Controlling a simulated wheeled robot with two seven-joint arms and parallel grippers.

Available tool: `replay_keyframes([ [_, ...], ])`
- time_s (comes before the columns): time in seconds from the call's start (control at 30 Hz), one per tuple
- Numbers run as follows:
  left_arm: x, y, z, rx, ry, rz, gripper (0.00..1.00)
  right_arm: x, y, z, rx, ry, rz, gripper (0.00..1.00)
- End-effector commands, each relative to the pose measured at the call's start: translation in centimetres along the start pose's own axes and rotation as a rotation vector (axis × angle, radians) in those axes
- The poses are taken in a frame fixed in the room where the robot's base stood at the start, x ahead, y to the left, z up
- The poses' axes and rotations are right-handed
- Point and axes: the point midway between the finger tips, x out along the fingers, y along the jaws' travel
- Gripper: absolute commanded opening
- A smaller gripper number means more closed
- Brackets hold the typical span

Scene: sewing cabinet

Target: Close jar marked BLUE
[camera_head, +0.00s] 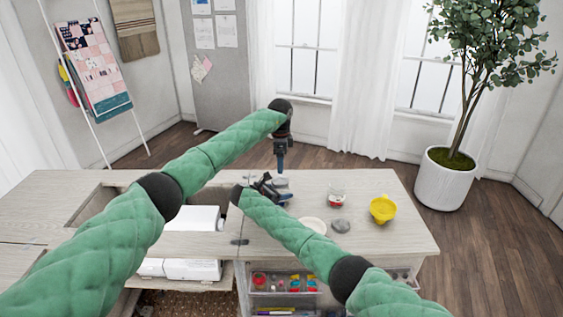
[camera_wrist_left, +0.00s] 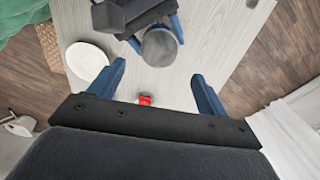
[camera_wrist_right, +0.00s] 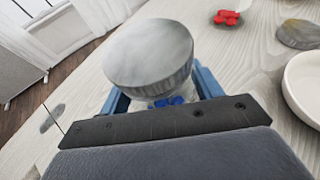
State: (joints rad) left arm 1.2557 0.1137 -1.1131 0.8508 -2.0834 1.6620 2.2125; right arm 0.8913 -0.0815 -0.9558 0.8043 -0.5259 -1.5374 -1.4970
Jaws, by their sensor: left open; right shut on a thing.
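My right gripper (camera_head: 268,190) is shut on a jar with blue pieces (camera_wrist_right: 168,102), above the cabinet top. A round grey lid (camera_wrist_right: 150,55) covers the jar's mouth in the right wrist view. I cannot tell whether it is fully seated. The lid also shows in the left wrist view (camera_wrist_left: 158,47), with my right gripper around the jar. My left gripper (camera_head: 281,160) is open and empty, pointing down above the jar. Its fingers (camera_wrist_left: 158,78) are apart and not touching the lid. Any BLUE marking is not readable.
On the top (camera_head: 370,245) stand a jar with red pieces (camera_head: 336,198), a loose grey lid (camera_head: 340,226), a white bowl (camera_head: 313,225) and a yellow bowl (camera_head: 383,210). An opening with a white machine (camera_head: 195,220) lies left. An open drawer (camera_head: 285,283) is at the front.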

Motion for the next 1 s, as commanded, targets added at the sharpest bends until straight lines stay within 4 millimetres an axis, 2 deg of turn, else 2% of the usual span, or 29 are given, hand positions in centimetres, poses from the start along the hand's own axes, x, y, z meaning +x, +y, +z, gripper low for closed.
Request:
replay_keyframes([
  [0.2, 0.1, 0.0, 0.0, 0.001, 0.000, 0.000, 0.77, 0.0, 0.0, 0.0, 0.000, 0.000, 0.000, 0.01],
  [0.37, 1.0, 0.0, 0.0, 0.001, 0.000, 0.001, 0.77, 0.0, 0.0, 0.0, 0.000, 0.000, 0.000, 0.01],
  [0.8, 6.6, 0.0, 0.0, 0.000, 0.000, 0.001, 0.77, 0.0, 0.0, 0.1, 0.000, 0.000, 0.000, 0.01],
  [1.0, 8.0, 0.0, 0.0, 0.001, 0.001, 0.001, 0.77, 0.0, 0.0, 0.1, 0.000, 0.000, 0.000, 0.01],
])
